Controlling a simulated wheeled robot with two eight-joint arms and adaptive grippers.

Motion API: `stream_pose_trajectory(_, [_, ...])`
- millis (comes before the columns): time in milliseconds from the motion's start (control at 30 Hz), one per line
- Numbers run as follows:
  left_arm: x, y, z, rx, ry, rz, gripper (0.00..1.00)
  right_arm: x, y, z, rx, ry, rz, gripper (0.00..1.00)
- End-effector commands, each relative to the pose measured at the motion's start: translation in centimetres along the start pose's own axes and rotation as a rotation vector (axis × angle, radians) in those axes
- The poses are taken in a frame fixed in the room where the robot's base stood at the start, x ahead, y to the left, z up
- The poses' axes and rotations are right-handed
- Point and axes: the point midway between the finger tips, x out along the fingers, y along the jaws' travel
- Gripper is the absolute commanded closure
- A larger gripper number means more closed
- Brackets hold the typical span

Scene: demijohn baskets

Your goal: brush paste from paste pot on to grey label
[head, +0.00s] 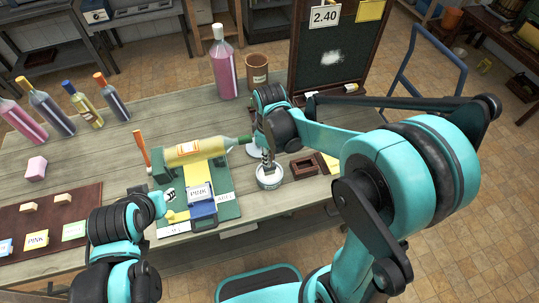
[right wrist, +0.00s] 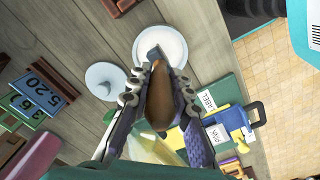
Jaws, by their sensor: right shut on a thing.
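The paste pot (head: 269,180) is a small round white bowl near the table's front edge, right of the green mat. My right gripper (head: 267,152) is above it, shut on a brush. In the right wrist view the brush's brown wooden handle (right wrist: 159,98) sits between the fingers, and its head lies over or in the pot (right wrist: 166,44); the depth is unclear.
A yellow bottle (head: 194,151) lies on its side across the green mat (head: 228,211). Cards marked PINK (head: 199,193) and LABEL (head: 224,198) lie there. A brown frame (head: 304,166) sits right of the pot. Several bottles stand at the left back.

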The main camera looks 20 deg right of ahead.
Motion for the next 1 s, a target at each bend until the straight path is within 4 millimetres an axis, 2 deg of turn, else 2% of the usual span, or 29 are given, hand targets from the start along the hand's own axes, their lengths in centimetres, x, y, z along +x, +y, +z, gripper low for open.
stream_pose_trajectory(1000, [0.35, 0.00, 0.24, 0.000, 0.000, 0.000, 0.67, 0.51, 0.00, 0.00, 0.000, 0.000, 0.000, 1.00])
